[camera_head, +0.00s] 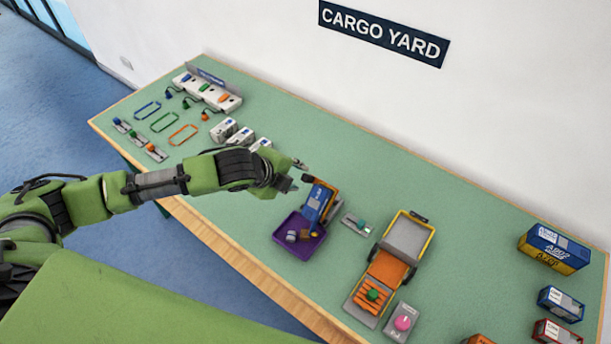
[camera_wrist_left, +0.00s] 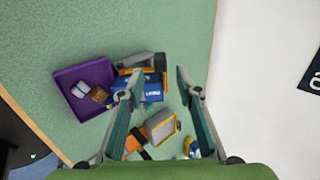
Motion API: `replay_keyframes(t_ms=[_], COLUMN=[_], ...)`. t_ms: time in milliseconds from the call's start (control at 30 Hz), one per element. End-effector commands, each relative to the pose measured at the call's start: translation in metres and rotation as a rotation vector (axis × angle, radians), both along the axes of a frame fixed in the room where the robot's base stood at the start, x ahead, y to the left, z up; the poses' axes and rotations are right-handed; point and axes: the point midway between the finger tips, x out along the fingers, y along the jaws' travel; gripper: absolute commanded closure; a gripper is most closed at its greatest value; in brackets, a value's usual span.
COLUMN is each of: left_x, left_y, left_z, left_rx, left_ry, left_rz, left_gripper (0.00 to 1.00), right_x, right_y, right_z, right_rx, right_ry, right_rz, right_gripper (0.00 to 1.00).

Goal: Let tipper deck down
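The tipper (camera_head: 322,202) stands on the green table, with a blue deck and an orange frame. Its deck looks raised and tilted toward the purple tray (camera_head: 287,240). Several small blocks lie in the tray. A small grey plate with a teal knob (camera_head: 359,224) is just right of the tipper. My left gripper (camera_head: 299,177) is open and empty, above and just behind the tipper's upper left end. In the left wrist view, the tipper (camera_wrist_left: 150,91) shows beyond and partly behind the left finger, and the tray (camera_wrist_left: 66,84) is to its left. My right gripper is out of view.
Right of the tipper is an orange and grey ramp unit (camera_head: 408,235), with a pink knob (camera_head: 403,322) by its front. Toy containers (camera_head: 553,250) stand at the far right. Hooks, frames and white boxes (camera_head: 224,129) are at the left. The back middle of the table is clear.

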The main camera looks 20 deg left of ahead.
Motion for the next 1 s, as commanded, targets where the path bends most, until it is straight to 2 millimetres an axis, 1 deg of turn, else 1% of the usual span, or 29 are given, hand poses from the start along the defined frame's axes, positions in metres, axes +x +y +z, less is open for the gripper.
replay_keyframes(t_ms=[100, 200, 333, 500, 767, 800, 867, 900, 933, 1000], left_x=[0.015, 0.024, 0.034, 0.039, 0.040, 0.040, 0.040, 0.040, 0.040, 0.040], left_y=[-0.006, -0.010, -0.013, -0.015, -0.015, -0.015, -0.015, -0.015, -0.015, -0.015], left_z=[-0.017, -0.030, -0.041, -0.049, -0.050, -0.050, -0.050, -0.050, -0.050, -0.050], left_rx=[-0.001, -0.001, 0.000, 0.000, 0.000, 0.000, 0.000, 0.000, 0.000, 0.000], left_ry=[0.001, 0.000, 0.000, -0.001, -0.001, -0.001, -0.001, -0.001, -0.001, -0.001], left_rz=[0.000, -0.001, 0.000, -0.001, -0.001, -0.001, -0.001, -0.001, -0.001, -0.001], left_gripper=[0.68, 0.68, 0.68, 0.68, 0.68, 0.71, 0.86, 0.97, 1.00, 1.00], right_x=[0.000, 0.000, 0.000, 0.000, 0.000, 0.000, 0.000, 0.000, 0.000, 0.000], right_y=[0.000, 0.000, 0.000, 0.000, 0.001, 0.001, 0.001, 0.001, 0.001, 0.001], right_z=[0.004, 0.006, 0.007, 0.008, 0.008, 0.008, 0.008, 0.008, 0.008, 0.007], right_rx=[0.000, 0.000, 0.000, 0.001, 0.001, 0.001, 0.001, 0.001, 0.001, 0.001], right_ry=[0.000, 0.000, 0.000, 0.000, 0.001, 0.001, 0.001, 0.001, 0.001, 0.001], right_rz=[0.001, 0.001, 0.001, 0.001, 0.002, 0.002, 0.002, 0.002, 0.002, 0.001], right_gripper=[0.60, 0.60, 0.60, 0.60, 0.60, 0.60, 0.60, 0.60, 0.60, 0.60])
